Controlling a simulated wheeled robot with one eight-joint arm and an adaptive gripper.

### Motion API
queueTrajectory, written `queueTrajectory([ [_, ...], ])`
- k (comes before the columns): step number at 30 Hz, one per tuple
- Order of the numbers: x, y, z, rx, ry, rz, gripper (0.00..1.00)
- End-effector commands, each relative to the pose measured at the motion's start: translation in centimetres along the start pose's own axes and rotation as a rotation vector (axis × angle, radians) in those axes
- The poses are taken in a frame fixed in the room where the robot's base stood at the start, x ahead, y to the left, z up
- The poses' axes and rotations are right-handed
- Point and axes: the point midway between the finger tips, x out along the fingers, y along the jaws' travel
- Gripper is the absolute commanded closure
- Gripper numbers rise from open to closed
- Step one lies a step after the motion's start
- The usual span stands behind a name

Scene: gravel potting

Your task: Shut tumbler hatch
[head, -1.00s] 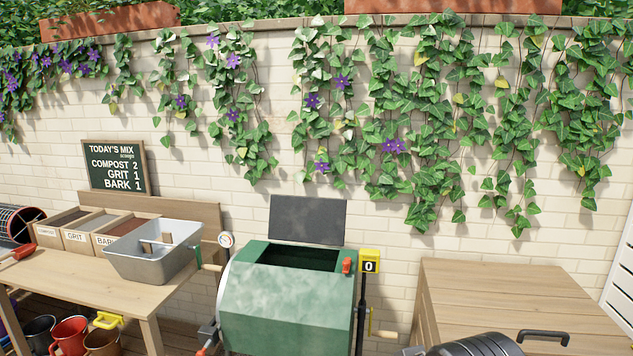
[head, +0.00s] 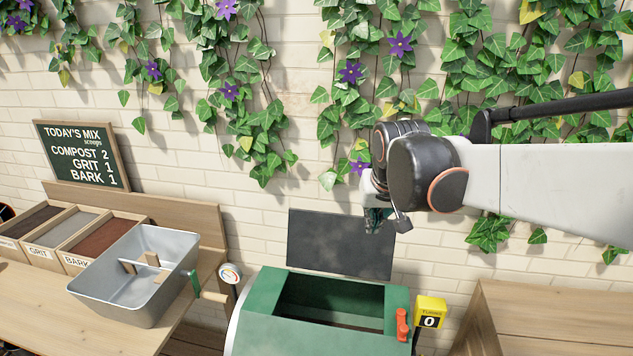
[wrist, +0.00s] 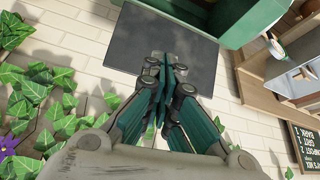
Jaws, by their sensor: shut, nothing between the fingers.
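The green tumbler (head: 250,325) stands low in the middle of the head view, with its top opening showing. Its dark grey hatch (head: 340,245) stands raised behind the opening, against the brick wall. The hatch also shows in the wrist view (wrist: 190,45), with the green tumbler (wrist: 240,20) beyond it. A red latch (head: 402,326) sits on the tumbler's right edge. My gripper (head: 376,220) is shut and empty. It is in front of or above the hatch's upper right part in the head view; in the wrist view its fingertips (wrist: 163,62) overlap the hatch. I cannot tell whether they touch.
A yellow turn counter (head: 430,310) reading 0 stands right of the tumbler. A grey metal tub (head: 140,285) rests on the bench at left, beside bins of compost, grit and bark (head: 110,238). A wooden box (head: 540,315) is at right. Ivy hangs on the wall.

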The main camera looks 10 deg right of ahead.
Motion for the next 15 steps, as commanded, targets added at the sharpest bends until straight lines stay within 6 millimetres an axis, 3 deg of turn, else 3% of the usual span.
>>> queueTrajectory([
  [1,0.0,0.0,-2.0,0.011,-0.008,0.006,1.00],
  [6,1.7,0.3,-6.9,0.049,-0.038,0.027,1.00],
  [15,6.5,1.1,-14.1,0.117,-0.089,0.063,1.00],
])
